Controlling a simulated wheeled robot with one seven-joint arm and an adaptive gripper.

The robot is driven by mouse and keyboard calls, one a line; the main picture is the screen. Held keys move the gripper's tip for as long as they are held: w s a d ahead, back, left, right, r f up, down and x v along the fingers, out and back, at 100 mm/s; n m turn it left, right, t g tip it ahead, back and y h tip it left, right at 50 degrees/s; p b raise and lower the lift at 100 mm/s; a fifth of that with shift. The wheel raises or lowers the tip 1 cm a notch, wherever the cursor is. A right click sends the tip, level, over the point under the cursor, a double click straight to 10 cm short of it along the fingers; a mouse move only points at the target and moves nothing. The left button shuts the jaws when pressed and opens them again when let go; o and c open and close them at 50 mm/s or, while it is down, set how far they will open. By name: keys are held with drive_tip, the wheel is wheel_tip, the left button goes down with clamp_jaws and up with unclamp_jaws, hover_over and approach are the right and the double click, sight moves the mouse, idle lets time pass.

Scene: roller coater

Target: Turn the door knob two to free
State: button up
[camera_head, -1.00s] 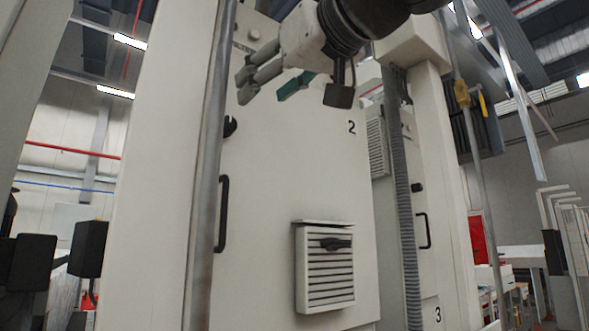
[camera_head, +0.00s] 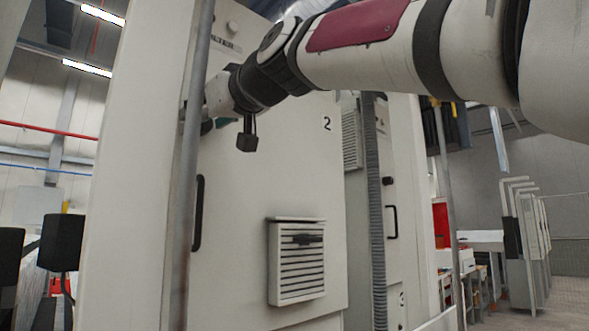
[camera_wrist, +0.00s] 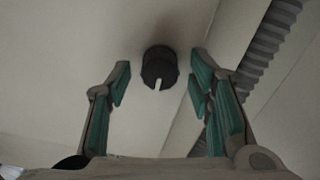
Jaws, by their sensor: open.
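Door two is the pale panel marked 2 (camera_head: 270,180) in the head view. Its black round knob (camera_wrist: 159,67) shows in the wrist view, with a white mark pointing down in the picture. My gripper (camera_wrist: 159,78) is open, with its green-padded fingers on either side of the knob and gaps to both. I cannot tell how far the fingertips are from the door surface. In the head view my gripper (camera_head: 200,117) is at the door's upper left, mostly hidden by my own wrist, and the knob is hidden there.
A vertical metal pipe (camera_head: 190,180) stands close to the left of the gripper. Door two has a black handle (camera_head: 198,213) and a louvred vent (camera_head: 297,262) below. A ribbed grey hose (camera_head: 376,220) runs down at right, beside another knob (camera_head: 388,181).

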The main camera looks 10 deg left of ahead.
clamp_jaws()
drive_tip(key=shift+m, duration=0.3)
drive_tip(key=m+p, duration=0.1)
drive_tip(key=m, duration=0.2)
drive_tip(key=shift+r+m+p, duration=0.1)
drive_tip(key=shift+m+p, duration=0.3)
drive_tip(key=m+p, duration=0.1)
drive_tip(key=m, duration=0.3)
drive_tip(key=shift+d+m+p, duration=0.1)
drive_tip(key=shift+m+p, duration=0.2)
drive_tip(key=m+p, duration=0.2)
drive_tip(key=m, duration=0.2)
drive_tip(key=shift+w+m, duration=0.1)
drive_tip(key=shift+m, duration=0.2)
drive_tip(key=shift+m+p, duration=0.8)
drive_tip(key=shift+m, duration=1.3)
drive_tip(key=shift+w+f, duration=0.1)
drive_tip(key=shift+f, duration=0.1)
